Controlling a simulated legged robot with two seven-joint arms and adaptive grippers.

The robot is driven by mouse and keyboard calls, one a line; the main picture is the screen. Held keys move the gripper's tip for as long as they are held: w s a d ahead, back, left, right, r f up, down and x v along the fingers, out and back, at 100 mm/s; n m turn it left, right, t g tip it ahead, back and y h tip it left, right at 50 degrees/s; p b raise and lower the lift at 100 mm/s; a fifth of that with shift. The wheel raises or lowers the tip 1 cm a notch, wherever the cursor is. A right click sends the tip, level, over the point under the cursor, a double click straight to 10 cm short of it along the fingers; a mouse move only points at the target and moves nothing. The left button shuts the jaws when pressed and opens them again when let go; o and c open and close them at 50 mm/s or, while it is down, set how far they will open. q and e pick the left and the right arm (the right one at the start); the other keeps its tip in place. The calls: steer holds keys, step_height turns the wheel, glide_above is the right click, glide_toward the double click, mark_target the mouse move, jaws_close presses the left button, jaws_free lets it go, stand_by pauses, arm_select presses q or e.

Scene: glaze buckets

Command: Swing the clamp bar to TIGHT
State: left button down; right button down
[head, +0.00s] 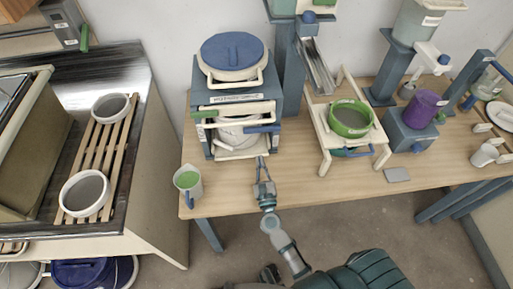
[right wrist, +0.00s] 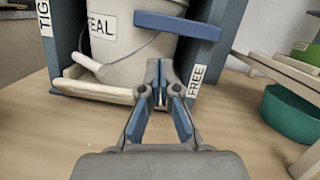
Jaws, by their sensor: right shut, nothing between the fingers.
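The clamp bar's blue end (right wrist: 178,26) juts out in front of a pale bucket (right wrist: 125,55) in the right wrist view, towards the right post. In the head view this blue end (head: 263,129) is at the right front of the blue stand (head: 283,92). A FREE label (right wrist: 196,80) is on the right post and a partly cut-off TIGHT label (right wrist: 45,18) is on the left post. My right gripper (head: 262,163) is shut and empty, low in front of the stand; its closed fingertips (right wrist: 160,66) are below the blue end, apart from it. My left gripper is out of view.
A blue-lidded bucket (head: 232,55) sits on top of the stand. A green-filled cup (head: 187,182) is at the table's left front. A cream rack with a green bowl (head: 350,119) stands to the right. Some bare table (head: 300,175) lies between stand and rack.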

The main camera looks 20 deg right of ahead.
steer(key=v, duration=0.3)
steer(key=shift+s+d+f, duration=0.1)
steer(key=shift+s+f, duration=0.05)
steer(key=shift+s, duration=0.2)
